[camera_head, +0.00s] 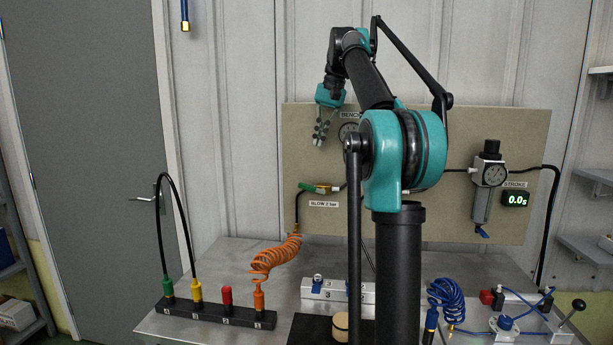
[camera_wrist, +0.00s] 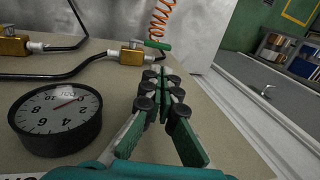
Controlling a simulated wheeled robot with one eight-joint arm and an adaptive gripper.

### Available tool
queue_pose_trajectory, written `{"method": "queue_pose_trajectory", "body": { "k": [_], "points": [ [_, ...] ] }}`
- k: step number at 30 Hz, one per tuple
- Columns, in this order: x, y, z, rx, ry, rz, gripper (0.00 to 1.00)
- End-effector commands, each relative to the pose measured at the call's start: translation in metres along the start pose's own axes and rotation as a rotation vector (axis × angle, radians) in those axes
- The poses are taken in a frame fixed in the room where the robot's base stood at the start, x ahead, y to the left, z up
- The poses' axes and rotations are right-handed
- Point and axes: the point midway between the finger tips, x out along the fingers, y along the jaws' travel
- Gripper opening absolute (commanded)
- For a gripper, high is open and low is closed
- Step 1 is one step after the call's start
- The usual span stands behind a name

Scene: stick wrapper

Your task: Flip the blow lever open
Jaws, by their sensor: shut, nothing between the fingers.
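The blow lever (camera_head: 307,186) is a green handle on a small brass valve (camera_head: 323,189), above the label BLOW 2 bar (camera_head: 323,204) on the beige panel. It lies roughly level, pointing left from the valve. In the wrist view the green lever (camera_wrist: 158,45) shows beyond my fingertips, attached to the brass valve (camera_wrist: 132,55). My gripper (camera_head: 320,138) is shut and empty, above the lever and apart from it in the head view. In the wrist view my gripper (camera_wrist: 162,78) has its fingers together, partly in front of the area near the valve.
A round pressure gauge (camera_wrist: 57,115) sticks out of the panel beside my fingers. Another brass valve (camera_wrist: 12,45) is farther left. Black hoses run along the panel. An orange coiled hose (camera_head: 276,255) hangs below the lever. My arm hides the panel's middle.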

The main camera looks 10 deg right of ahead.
Motion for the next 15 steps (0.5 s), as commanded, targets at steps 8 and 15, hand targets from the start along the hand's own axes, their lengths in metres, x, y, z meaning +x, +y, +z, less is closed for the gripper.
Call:
{"method": "queue_pose_trajectory", "body": {
  "k": [8,15],
  "points": [
    [0.049,-0.001,0.000,-0.001,0.000,0.000,0.00],
    [0.092,0.000,0.000,-0.002,0.001,0.000,0.00]
  ]
}}
